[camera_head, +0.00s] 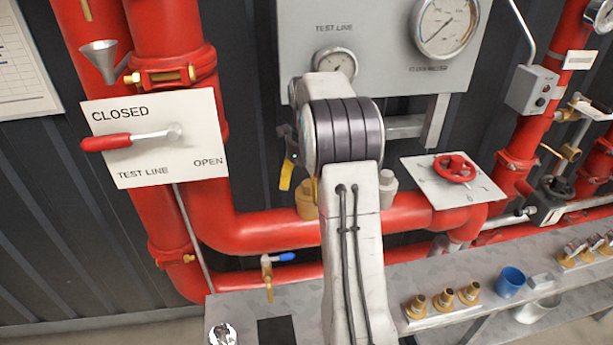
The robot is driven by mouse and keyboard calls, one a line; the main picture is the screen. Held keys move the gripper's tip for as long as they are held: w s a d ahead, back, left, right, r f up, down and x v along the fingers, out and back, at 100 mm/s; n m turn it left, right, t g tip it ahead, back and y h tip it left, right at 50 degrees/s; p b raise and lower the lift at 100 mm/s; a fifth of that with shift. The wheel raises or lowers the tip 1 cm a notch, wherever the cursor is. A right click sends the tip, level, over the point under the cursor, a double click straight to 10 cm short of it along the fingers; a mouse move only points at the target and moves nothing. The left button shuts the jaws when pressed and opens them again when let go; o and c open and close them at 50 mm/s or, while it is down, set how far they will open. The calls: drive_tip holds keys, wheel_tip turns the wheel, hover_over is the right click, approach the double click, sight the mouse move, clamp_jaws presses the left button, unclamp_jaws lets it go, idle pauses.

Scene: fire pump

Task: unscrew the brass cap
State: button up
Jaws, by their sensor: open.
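A brass-coloured fitting (306,199) stands on top of the large red horizontal pipe, just left of my arm. My arm hides part of it, and I cannot tell whether it is the brass cap. Several small brass fittings (443,299) stand on the grey bench at the lower right. My arm rises from the bottom middle to a dark-banded joint in front of the grey gauge panel.
A white plate with a red lever (106,142) marked CLOSED is at the left. A red handwheel (455,168) sits right of my arm. A blue cup (510,282) stands on the bench (400,280). A blue-handled tap (267,268) hangs below the pipe.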

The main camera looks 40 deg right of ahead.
drive_tip(key=shift+f, duration=0.5)
drive_tip(key=shift+c, duration=0.5)
